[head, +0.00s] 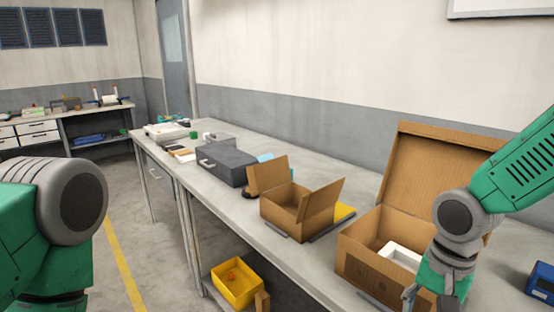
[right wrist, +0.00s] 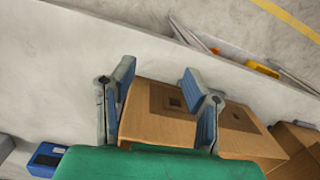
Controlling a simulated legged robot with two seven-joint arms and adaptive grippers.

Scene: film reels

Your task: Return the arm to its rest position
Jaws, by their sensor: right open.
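My right arm (head: 520,165) comes in from the right in the head view and bends down at a grey joint in front of the large open cardboard box (head: 365,262). My right gripper (head: 425,299) points down by the box's front right side, partly cut off by the frame edge. In the right wrist view the gripper (right wrist: 158,75) is open, its two blue-padded fingers apart with nothing between them. The box (right wrist: 155,128) shows behind the fingers there. My left arm (head: 50,230) shows at the left edge; its gripper is out of view.
A white piece (head: 400,256) lies inside the large box. A smaller open box (head: 285,212) and a grey case (head: 226,166) stand farther along the bench. A blue box (head: 541,283) is at the right. A yellow bin (head: 236,292) sits below the bench top.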

